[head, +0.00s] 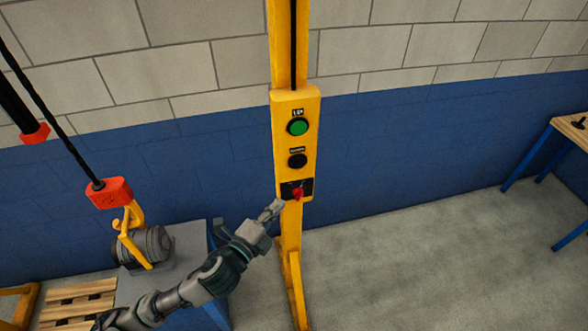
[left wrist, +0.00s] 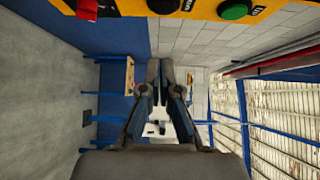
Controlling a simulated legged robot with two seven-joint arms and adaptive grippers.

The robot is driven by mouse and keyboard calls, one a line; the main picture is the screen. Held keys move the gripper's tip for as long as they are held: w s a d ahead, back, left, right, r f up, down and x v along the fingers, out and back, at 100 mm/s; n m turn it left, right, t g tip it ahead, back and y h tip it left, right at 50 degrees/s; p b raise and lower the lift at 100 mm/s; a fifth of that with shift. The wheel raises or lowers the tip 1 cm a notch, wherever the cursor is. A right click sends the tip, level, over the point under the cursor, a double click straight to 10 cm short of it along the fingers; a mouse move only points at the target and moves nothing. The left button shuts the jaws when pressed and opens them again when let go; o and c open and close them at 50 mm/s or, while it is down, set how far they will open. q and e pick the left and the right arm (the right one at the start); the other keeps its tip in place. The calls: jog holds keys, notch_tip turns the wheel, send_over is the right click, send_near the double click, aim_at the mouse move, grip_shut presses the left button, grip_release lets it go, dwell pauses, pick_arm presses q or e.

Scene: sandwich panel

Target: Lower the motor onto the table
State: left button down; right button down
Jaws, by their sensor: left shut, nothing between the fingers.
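The grey motor (head: 156,243) hangs at or just above the grey-topped table (head: 190,240) at the lower left; I cannot tell whether it touches. A yellow hook (head: 131,218) under a red hoist block (head: 109,192) is at the motor. The yellow control panel (head: 283,140) has a green UP button (head: 297,127), a black button (head: 297,161) below it and a red knob (head: 298,194) at the bottom. My left gripper (head: 276,208) is shut and empty, just left of and below the red knob. The panel's buttons also show in the left wrist view (left wrist: 235,10).
A yellow post (head: 291,240) carries the panel and stands on the floor. A wooden pallet (head: 75,304) lies at the lower left. A wooden-topped bench with blue legs (head: 572,130) stands at the far right. The floor between post and bench is clear.

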pick_arm(q)
jog(key=shift+d+r, duration=0.1)
jog(key=shift+r, duration=0.05)
jog(key=p, duration=0.2)
send_near(300, 164)
jog(key=d, duration=0.4)
jog(key=w, duration=0.4)
jog(key=shift+w, duration=0.25)
jog(key=shift+w+a, duration=0.3)
jog(key=shift+w, duration=0.2)
